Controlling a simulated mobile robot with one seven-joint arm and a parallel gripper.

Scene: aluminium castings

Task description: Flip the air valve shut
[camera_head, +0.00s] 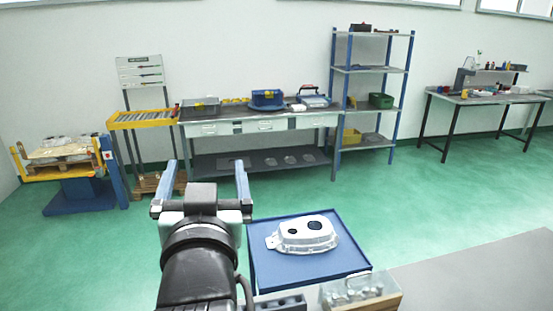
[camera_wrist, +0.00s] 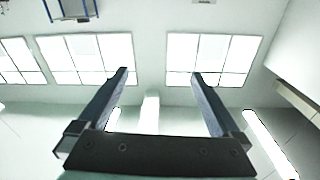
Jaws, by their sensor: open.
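My gripper (camera_head: 207,166) is raised in front of my body in the head view, its two blue-grey fingers spread wide with nothing between them. In the wrist view my gripper (camera_wrist: 160,75) also shows open and empty, with windows and ceiling lights behind it. I cannot make out an air valve in either view. A small yellow item (camera_head: 352,101) sits on the blue shelf rack, too small to identify.
A blue-topped table (camera_head: 270,278) bearing an aluminium casting (camera_head: 303,235) stands close, right of my gripper. A long workbench (camera_head: 225,129), a shelf rack (camera_head: 335,130) and a dark table (camera_head: 440,98) line the wall. Green floor is clear between.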

